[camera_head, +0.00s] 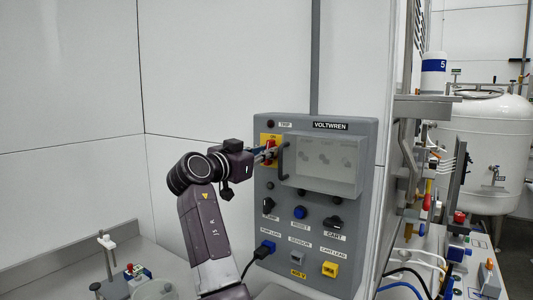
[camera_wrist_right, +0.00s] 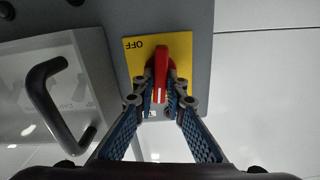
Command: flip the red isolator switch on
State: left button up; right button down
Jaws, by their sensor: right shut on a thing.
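The red isolator switch (camera_wrist_right: 160,66) sits on a yellow plate (camera_wrist_right: 134,57) on the grey VOLTWREN panel (camera_head: 330,209). In the right wrist view its red handle runs up and down the picture, and the upside-down word OFF shows at the plate's upper left. In the head view ON shows at the top of the yellow plate (camera_head: 267,138). My right gripper (camera_wrist_right: 160,90) has one finger on each side of the handle and is shut on it; it also shows in the head view (camera_head: 265,154), partly hiding the switch. My left gripper is not in view.
A clear cover (camera_head: 325,163) with a dark handle (camera_head: 283,160) is close beside the switch. Black knobs, a blue button (camera_head: 300,212) and plug sockets are lower on the panel. A bench with small items is at lower left; a white tank (camera_head: 490,140) is at right.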

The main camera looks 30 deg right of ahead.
jog(key=shift+n, duration=1)
jog(key=c, duration=2)
grip_release()
jog(key=shift+w, duration=0.1)
jog(key=shift+o, duration=0.2)
jog(key=v, duration=1.2)
